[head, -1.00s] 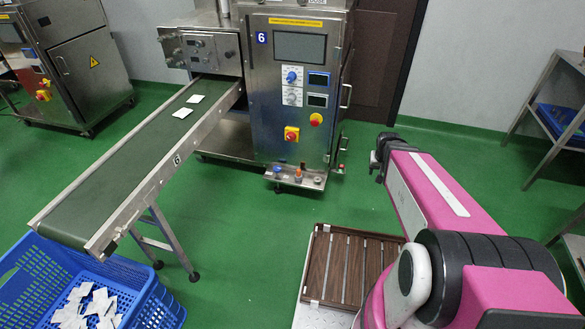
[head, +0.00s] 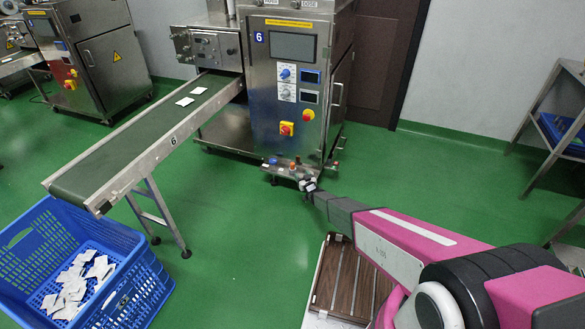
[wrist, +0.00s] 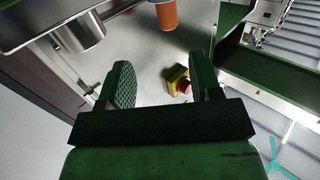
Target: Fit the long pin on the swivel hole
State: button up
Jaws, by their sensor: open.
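My gripper (head: 308,184) is in front of the low shelf on the steel machine in the head view, at its right part. In the wrist view my gripper (wrist: 162,82) has its two green fingers apart with nothing held between them. An orange cylinder (wrist: 168,15) stands out beyond the fingertips, apart from them. A thick metal cylinder (wrist: 82,33) is to the left, by the shelf edge. In the head view the small shelf pieces, one blue (head: 272,161), are partly hidden by my gripper. I cannot tell which piece is the long pin or the swivel hole.
The machine (head: 290,80) carries a red emergency button on yellow (head: 286,129), which also shows between the fingers in the wrist view (wrist: 180,82). The conveyor (head: 140,130) and blue crate (head: 130,240) are at left. A slatted brown tray (head: 350,280) is below my arm.

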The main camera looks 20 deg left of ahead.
aim_at(293, 167)
jog(key=x, duration=0.6)
jog(key=shift+s+a+f, duration=0.3)
jog(key=shift+a, duration=0.15)
jog(key=x, duration=0.5)
jog(key=shift+a+f, duration=0.1)
jog(key=c, duration=1)
